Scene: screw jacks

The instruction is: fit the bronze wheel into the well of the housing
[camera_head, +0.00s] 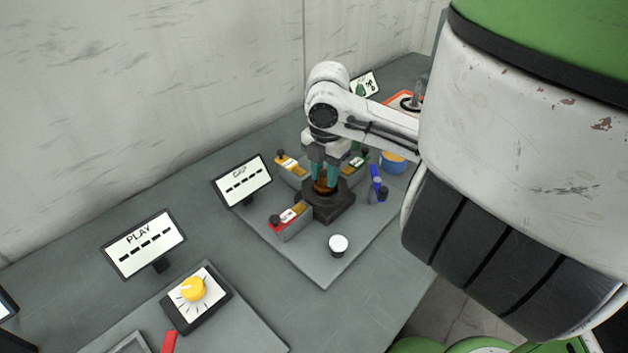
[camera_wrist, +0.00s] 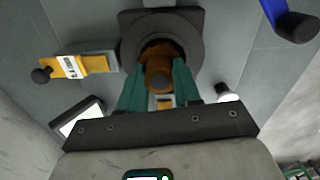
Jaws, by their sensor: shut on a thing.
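The bronze wheel (camera_wrist: 158,74) is between the teal fingers of my gripper (camera_wrist: 158,88), which is shut on it. In the wrist view it lines up with the round opening of the dark housing (camera_wrist: 193,22); I cannot tell how deep it sits. In the head view my gripper (camera_head: 325,178) points down over the dark square housing (camera_head: 335,208), and the wheel shows as a bronze patch (camera_head: 321,186) low between the fingers, at the housing's top. The fingers hide part of the wheel and the well.
Around the housing stand a red block (camera_head: 287,220), a yellow-orange block (camera_head: 291,165), a green block (camera_head: 356,162) and a blue part (camera_head: 376,187). A white-topped knob (camera_head: 338,243) is on the grey plate in front. A small screen (camera_head: 241,180) stands to the left.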

